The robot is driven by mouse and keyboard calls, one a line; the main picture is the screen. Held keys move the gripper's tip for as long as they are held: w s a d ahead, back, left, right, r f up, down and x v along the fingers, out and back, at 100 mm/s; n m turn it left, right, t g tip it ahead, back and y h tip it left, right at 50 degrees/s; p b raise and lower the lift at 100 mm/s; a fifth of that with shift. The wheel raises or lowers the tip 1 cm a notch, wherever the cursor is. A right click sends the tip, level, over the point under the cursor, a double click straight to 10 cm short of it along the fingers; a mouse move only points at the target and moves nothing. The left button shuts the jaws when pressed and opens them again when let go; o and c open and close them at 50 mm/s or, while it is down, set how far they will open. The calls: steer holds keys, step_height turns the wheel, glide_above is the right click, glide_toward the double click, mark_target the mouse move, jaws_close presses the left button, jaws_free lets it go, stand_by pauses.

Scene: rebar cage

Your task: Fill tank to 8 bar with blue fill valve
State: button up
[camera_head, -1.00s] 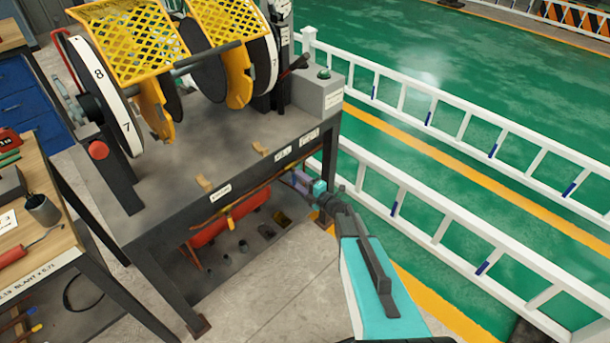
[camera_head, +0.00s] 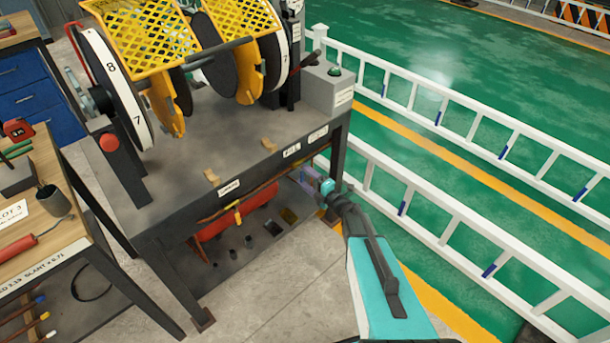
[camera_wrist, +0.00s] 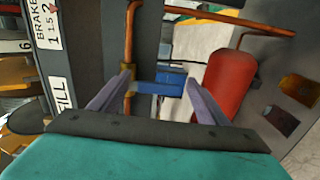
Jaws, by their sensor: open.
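In the wrist view a blue valve handle (camera_wrist: 158,86) sits on a copper pipe (camera_wrist: 130,50), beneath the bench edge near a label reading "FILL". My gripper (camera_wrist: 160,100) is open, its two purple fingers on either side of the blue handle in the picture; I cannot tell whether they touch it. The red tank (camera_wrist: 228,80) lies to the right of the handle in this view. In the head view the tank (camera_head: 235,212) is under the bench, and my gripper (camera_head: 312,183) is under the bench's front right corner. The blue handle is not distinguishable there, and the gauge reading is not legible.
The steel bench (camera_head: 185,175) carries large numbered wheels with yellow mesh guards (camera_head: 150,40). A yellow handle (camera_head: 238,212) is on the pipe below the bench. White railings (camera_head: 450,210) run along the right. A wooden workbench (camera_head: 50,225) stands at left.

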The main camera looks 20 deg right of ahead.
steer(key=b+v, duration=0.1)
steer(key=v, duration=1.2)
stand_by(0.4)
